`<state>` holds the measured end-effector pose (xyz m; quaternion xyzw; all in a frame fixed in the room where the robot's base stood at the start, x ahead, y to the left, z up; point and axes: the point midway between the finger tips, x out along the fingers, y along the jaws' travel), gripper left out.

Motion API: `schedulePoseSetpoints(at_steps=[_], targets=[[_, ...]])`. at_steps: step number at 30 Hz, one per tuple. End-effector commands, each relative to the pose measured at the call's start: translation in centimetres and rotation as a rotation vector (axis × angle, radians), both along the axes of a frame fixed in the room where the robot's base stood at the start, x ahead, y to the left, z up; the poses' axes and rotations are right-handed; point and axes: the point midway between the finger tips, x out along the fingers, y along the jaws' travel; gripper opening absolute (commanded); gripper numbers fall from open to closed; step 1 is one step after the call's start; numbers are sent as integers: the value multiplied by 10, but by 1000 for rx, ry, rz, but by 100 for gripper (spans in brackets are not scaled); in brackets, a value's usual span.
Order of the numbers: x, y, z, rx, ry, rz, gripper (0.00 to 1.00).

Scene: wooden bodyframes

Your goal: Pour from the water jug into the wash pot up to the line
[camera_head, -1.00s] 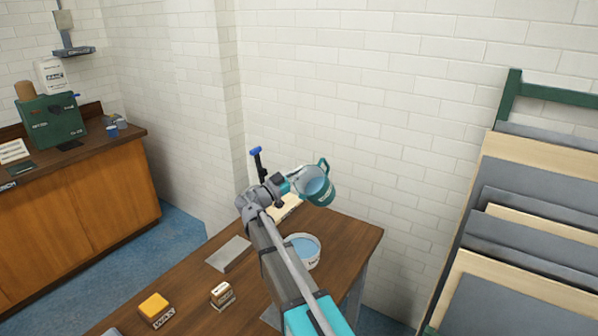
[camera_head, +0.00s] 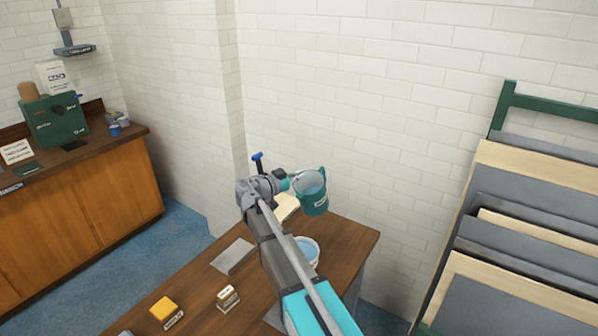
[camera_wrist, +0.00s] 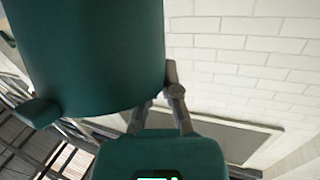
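The teal water jug (camera_head: 314,200) is held in the air above the far right part of the wooden bench, close to upright, with pale blue water showing at its top. My gripper (camera_head: 289,183) is at the jug's left side, shut on it. In the wrist view the jug (camera_wrist: 95,50) fills the upper left, with my gripper's fingers (camera_wrist: 160,105) against it; its rim is out of that view. The wash pot (camera_head: 312,246), a white pot with blue water in it, stands on the bench below the jug, partly hidden by my arm. Its line cannot be made out.
On the bench (camera_head: 345,245) are a yellow block (camera_head: 163,308), a small labelled box (camera_head: 228,297), a grey plate (camera_head: 233,256) and an open book (camera_head: 286,206). A rack of boards (camera_head: 530,220) stands at right; a white brick wall is behind.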

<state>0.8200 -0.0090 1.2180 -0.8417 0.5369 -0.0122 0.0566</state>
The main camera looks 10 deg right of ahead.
Motion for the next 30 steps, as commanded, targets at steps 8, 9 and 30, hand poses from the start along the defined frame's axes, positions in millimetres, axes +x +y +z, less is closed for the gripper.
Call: schedulePoseSetpoints(at_steps=[8, 9, 30], targets=[[0, 0, 12, 66, 67, 0, 0], [0, 0, 12, 77, 77, 0, 0], [0, 0, 26, 247, 241, -1, 0]])
